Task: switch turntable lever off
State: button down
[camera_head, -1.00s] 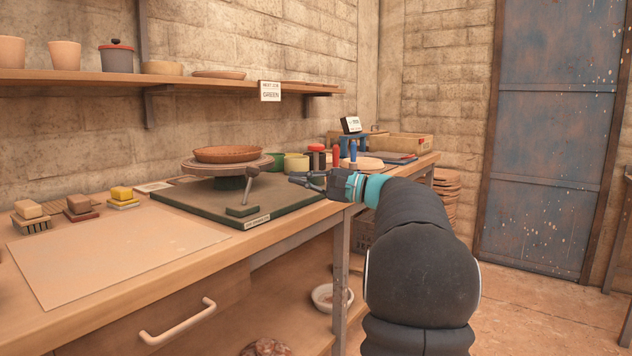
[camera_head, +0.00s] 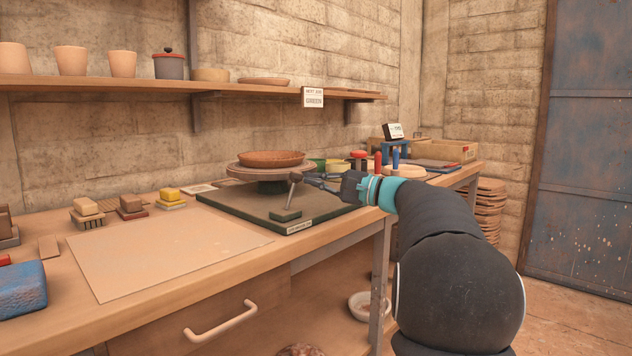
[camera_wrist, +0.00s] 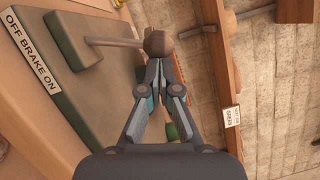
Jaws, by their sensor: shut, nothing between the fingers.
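The turntable (camera_head: 240,171) carries a round brown dish (camera_head: 272,158) and stands on a dark green base on the bench. Its lever (camera_head: 292,187) is a grey rod with a rounded knob (camera_wrist: 159,43), rising from a green block (camera_head: 285,215) on the base. A label (camera_wrist: 31,57) reading "OFF BRAKE ON" runs along the base edge. My gripper (camera_wrist: 159,64) is shut and empty, its fingertips right by the knob in the wrist view; I cannot tell if they touch it. In the head view my gripper (camera_head: 312,180) is just right of the lever top.
A pale board (camera_head: 160,250) lies on the bench at left, with several small blocks behind it. Pots and red- and blue-handled tools (camera_head: 378,162) stand behind my gripper. A shelf (camera_head: 130,82) with a "GREEN" sign (camera_head: 313,97) hangs above.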

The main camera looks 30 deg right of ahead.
jog(key=shift+s+a+r+n+g+b, duration=0.1)
jog(key=shift+a+r+n+g+b, duration=0.2)
jog(key=shift+n+b, duration=0.25)
jog(key=shift+s+a+r+n+b, duration=0.2)
jog(key=shift+a+n+b, duration=0.25)
jog(key=shift+n, duration=0.2)
jog(key=a+n+b, duration=0.1)
jog(key=a+r+n+b, duration=0.1)
jog(key=n, duration=0.1)
jog(key=s+a+n+g+h+b, duration=0.1)
jog(key=shift+a+r, duration=0.15)
jog(key=shift+r, duration=0.15)
jog(key=w+d+r+p+v, duration=0.1)
jog(key=r+p+v, duration=0.1)
jog(key=v, duration=1)
jog(key=shift+d, duration=0.5)
jog(key=shift+r, duration=0.15)
